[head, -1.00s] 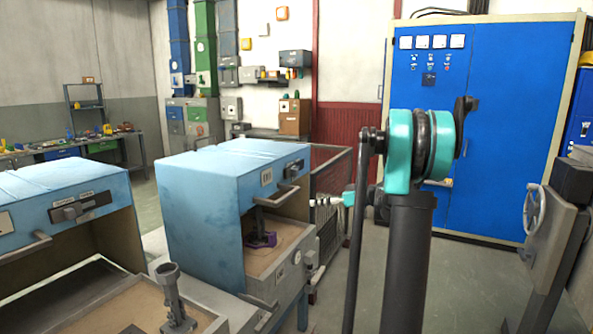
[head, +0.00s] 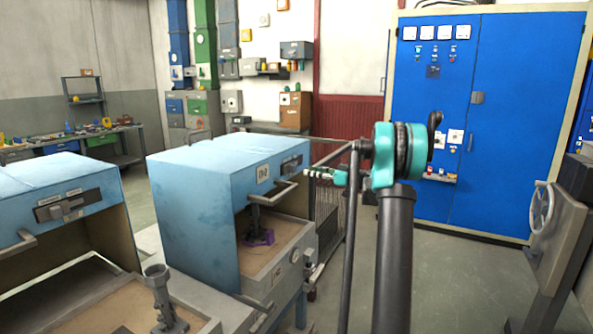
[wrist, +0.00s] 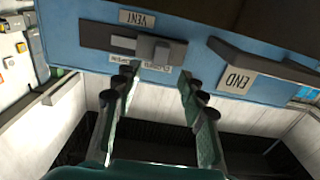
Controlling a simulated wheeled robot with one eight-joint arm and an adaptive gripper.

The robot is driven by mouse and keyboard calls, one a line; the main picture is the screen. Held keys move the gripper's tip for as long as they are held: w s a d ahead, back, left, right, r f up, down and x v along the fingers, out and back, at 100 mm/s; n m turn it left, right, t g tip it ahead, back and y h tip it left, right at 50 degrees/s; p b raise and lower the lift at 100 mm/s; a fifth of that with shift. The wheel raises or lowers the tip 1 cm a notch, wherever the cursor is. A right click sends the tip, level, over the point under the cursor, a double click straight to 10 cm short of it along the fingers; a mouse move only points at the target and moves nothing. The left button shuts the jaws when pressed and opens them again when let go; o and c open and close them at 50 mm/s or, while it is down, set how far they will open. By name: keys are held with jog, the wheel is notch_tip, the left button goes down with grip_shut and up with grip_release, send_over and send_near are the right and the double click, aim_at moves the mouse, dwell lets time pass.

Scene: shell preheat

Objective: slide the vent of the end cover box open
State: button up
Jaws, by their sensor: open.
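The end cover box (head: 190,205) is the blue box in the middle of the head view, with an END label (wrist: 237,80) that reads upside down in the wrist view. Its vent (wrist: 97,36) is a dark strip under a VENT label, with a grey slider knob (wrist: 162,50) and a pale stretch to the knob's left. The vent also shows small in the head view (head: 291,164). My gripper (wrist: 158,80) is open and empty. It points at the box front, with the knob between and beyond its fingertips in the picture. I see no clear contact.
The box's handle (head: 273,195) is a bar below the vent, close to my gripper in the head view. A second blue box (head: 58,190) stands at left. A purple part (head: 262,238) sits inside the box. A blue cabinet (head: 510,130) stands behind my arm.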

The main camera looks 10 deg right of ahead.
aim_at(292, 168)
jog(key=x, duration=0.8)
grip_shut()
